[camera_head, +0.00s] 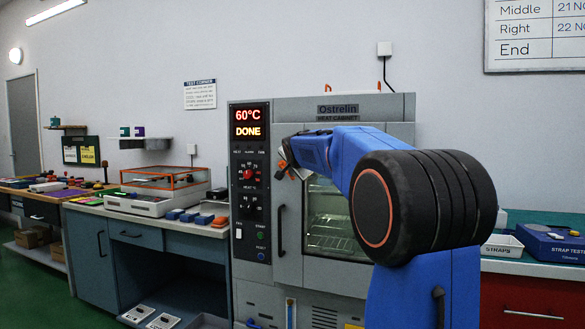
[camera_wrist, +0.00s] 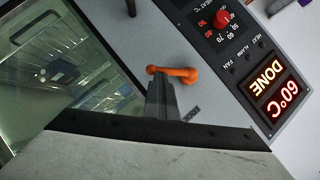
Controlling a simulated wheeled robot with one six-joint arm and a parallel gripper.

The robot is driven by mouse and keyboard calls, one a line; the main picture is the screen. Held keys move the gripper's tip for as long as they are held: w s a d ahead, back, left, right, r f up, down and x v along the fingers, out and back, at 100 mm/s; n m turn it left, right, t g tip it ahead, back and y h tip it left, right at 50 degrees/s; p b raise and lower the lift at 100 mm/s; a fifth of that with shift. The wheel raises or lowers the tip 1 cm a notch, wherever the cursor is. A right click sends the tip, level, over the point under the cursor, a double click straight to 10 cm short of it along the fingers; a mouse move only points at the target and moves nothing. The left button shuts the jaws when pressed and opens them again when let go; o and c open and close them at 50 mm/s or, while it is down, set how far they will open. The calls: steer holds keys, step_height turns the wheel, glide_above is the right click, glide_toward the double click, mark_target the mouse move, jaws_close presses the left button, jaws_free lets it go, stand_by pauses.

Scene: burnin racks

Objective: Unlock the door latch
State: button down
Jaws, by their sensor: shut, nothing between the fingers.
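The door latch (camera_wrist: 176,73) is a small orange lever with rounded ends on the heat cabinet's grey front, between the glass door and the control panel. In the wrist view it lies roughly crosswise. My gripper (camera_wrist: 160,82) is shut and empty, its grey fingertips right at the latch's middle and overlapping it in the picture. I cannot tell whether they touch. In the head view my gripper (camera_head: 285,158) is at the door's upper left, and my blue arm hides much of the door. The glass door (camera_head: 330,215) looks closed.
The control panel (camera_head: 249,180) reads 60°C DONE; it also shows in the wrist view (camera_wrist: 245,50). A dark door handle (camera_head: 280,230) stands below my gripper. Benches with a clear-lidded box (camera_head: 165,178) and blue blocks are at left, a strap tester (camera_head: 552,243) at right.

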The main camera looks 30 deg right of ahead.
mark_target(286, 181)
steer(key=shift+w+a+f+m+t+y, duration=0.15)
steer(key=shift+w+f+m+t, duration=0.05)
steer(key=shift+f+m+t, duration=0.45)
steer(key=shift+w+a+f+m+t+y, duration=0.2)
steer(key=shift+f+m+t, duration=0.35)
steer(key=shift+m, duration=0.2)
steer(key=shift+w+a+f+m+t, duration=0.1)
steer(key=shift+w+f+m+t, duration=0.1)
steer(key=shift+f+m+t, duration=0.25)
steer(key=shift+w+a+f+m+t, duration=0.35)
steer(key=shift+w+m+t, duration=0.15)
steer(key=shift+m, duration=0.25)
steer(key=shift+a+f, duration=0.1)
steer(key=shift+f, duration=0.05)
